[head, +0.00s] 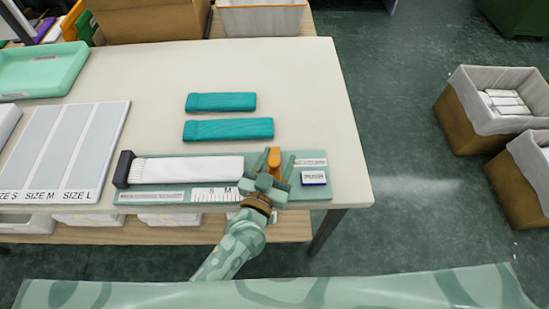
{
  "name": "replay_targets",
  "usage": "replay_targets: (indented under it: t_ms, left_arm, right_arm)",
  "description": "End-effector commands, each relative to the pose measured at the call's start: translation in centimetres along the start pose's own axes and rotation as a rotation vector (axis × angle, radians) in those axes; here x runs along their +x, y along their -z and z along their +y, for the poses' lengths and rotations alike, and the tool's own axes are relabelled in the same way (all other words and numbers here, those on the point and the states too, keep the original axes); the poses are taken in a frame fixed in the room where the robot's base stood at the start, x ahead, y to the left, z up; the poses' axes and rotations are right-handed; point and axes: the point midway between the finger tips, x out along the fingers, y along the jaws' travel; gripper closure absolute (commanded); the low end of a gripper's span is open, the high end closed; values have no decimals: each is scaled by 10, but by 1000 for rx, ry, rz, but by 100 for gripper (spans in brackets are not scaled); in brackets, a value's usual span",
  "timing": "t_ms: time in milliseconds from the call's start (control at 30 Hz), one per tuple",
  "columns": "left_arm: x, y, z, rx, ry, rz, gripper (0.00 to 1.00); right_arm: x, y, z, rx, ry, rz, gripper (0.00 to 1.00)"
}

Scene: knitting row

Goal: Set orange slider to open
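The orange slider (274,158) stands upright at the right part of a green board (256,197) near the front edge of the table. My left gripper (270,168) is over the board, right at the slider. Its two green fingers are spread, one on each side of the slider, and I cannot tell whether they touch it. The slider's lower part and its track are hidden by the gripper. A white ribbed strip (190,170) with a dark end block (123,169) lies on the board left of the slider. My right gripper is not in view.
A small blue-and-white label (313,177) sits right of the gripper. Two teal folded pieces (221,102) (228,129) lie behind the board. A size chart (60,150) and mint tray (40,68) are at left. The table (310,90) is clear at back right.

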Motion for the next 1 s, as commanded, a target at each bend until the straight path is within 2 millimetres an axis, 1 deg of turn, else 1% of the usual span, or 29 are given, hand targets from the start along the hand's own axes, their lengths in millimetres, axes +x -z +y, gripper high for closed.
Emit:
replay_targets:
  t_ms: [67,267,367,433,567,800,900,1000]
  left_arm:
    - [0,0,-1,0,2,0,50]
    - [0,0,-2,1,4,1,50]
    - [-6,0,-2,1,4,0,50]
    - [-15,0,-2,0,5,-1,50]
    - [-45,1,-2,1,4,-2,50]
    - [-111,0,-1,0,1,-3,50]
    - [-133,0,0,1,1,-2,50]
    - [-149,0,0,1,2,-1,50]
  right_arm:
    - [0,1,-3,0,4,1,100]
    - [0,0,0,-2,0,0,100]
    - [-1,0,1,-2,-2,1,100]
    - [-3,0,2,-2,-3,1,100]
    - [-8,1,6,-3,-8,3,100]
    - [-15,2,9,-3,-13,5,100]
    - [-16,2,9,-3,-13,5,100]
    - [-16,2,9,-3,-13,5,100]
